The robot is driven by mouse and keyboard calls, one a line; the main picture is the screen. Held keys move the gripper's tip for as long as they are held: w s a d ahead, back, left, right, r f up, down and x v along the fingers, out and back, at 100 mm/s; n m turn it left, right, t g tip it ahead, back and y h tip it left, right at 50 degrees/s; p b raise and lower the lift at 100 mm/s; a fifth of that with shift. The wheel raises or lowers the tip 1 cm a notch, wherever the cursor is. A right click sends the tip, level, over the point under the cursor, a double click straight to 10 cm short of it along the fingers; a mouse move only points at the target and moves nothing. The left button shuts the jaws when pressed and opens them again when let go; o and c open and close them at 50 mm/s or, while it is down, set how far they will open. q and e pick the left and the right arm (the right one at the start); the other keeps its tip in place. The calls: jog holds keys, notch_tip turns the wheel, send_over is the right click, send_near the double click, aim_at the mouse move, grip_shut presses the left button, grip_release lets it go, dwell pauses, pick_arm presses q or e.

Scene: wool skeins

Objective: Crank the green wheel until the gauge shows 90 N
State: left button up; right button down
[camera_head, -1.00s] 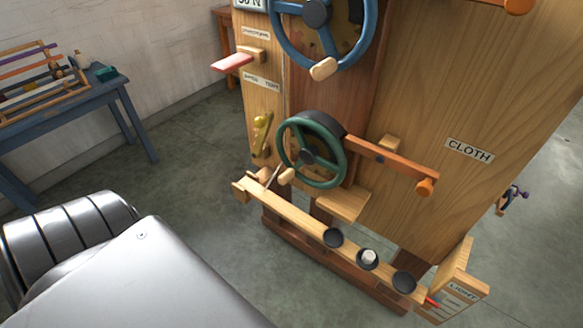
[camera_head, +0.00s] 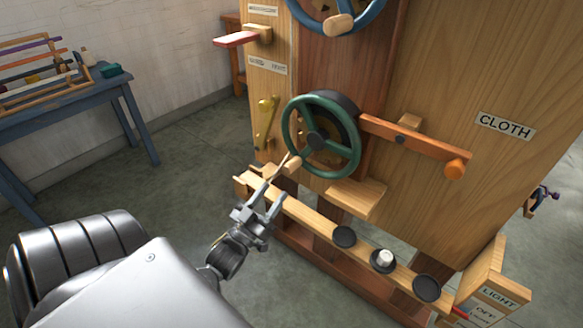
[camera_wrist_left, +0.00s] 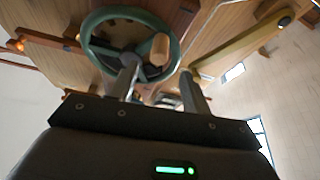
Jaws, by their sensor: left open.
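The green wheel (camera_head: 316,140) is mounted on the wooden machine front, with a pale wooden crank knob (camera_head: 292,165) at its lower left. My left gripper (camera_head: 271,194) is open and empty, just below and left of the knob, its fingers pointing up toward it. In the left wrist view the green wheel (camera_wrist_left: 91,48) is ahead, and the knob (camera_wrist_left: 160,48) appears between and beyond the two fingertips (camera_wrist_left: 159,70). I cannot tell whether a finger touches it. No gauge reading shows now. My right gripper is not in view.
A wooden beam with dark discs (camera_head: 344,237) runs below the wheel, close to my left gripper. An orange lever (camera_head: 415,137) extends right of the wheel. A brass lever (camera_head: 266,118) is on the left. A blue wheel (camera_head: 372,18) is above. A blue table (camera_head: 70,100) stands far left.

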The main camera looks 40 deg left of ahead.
aim_at(292, 166)
pick_arm(q)
jog(key=x, duration=0.8)
jog(key=shift+w+r+p, duration=0.2)
jog(key=shift+w+p, duration=0.1)
jog(key=shift+x, duration=0.8)
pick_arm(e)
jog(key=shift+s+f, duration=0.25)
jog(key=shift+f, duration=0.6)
pick_arm(q)
grip_shut()
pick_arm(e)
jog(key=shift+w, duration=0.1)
